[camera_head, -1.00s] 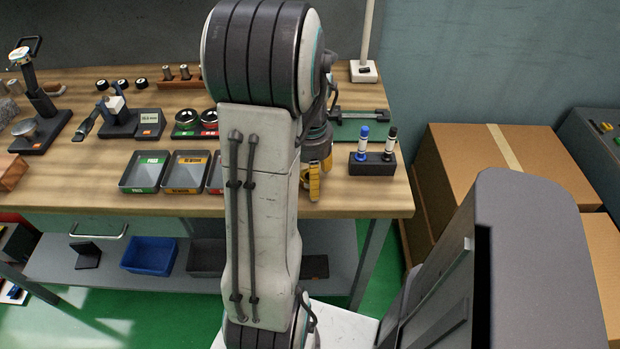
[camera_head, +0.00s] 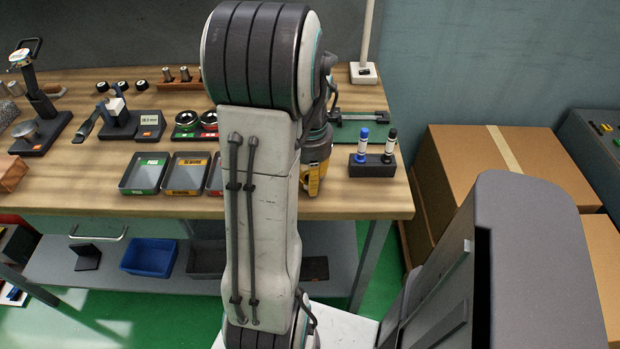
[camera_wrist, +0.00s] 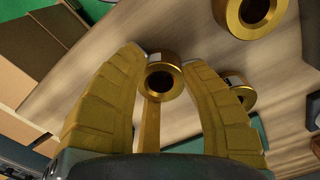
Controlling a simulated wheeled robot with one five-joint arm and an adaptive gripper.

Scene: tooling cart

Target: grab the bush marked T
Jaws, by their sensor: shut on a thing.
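My gripper (camera_wrist: 165,62) has its two yellow fingers on either side of a brass-coloured bush (camera_wrist: 155,56) with a dark bore, and is shut on it. No letter T can be read on this bush. Another bush (camera_wrist: 238,79) sits behind the right finger and is partly hidden by it. A larger-looking bush (camera_wrist: 228,14) is at the top right of the wrist view. In the head view my gripper (camera_head: 314,182) shows only in part, over the bench's front right area; my arm hides the bushes there.
The wooden bench (camera_head: 345,203) carries grey trays (camera_head: 145,173), a gauge stand (camera_head: 40,125) and a holder with a blue and a black marker (camera_head: 372,167) right of my gripper. Cardboard boxes (camera_head: 480,165) stand right of the bench. A blue bin (camera_head: 150,257) is on the lower shelf.

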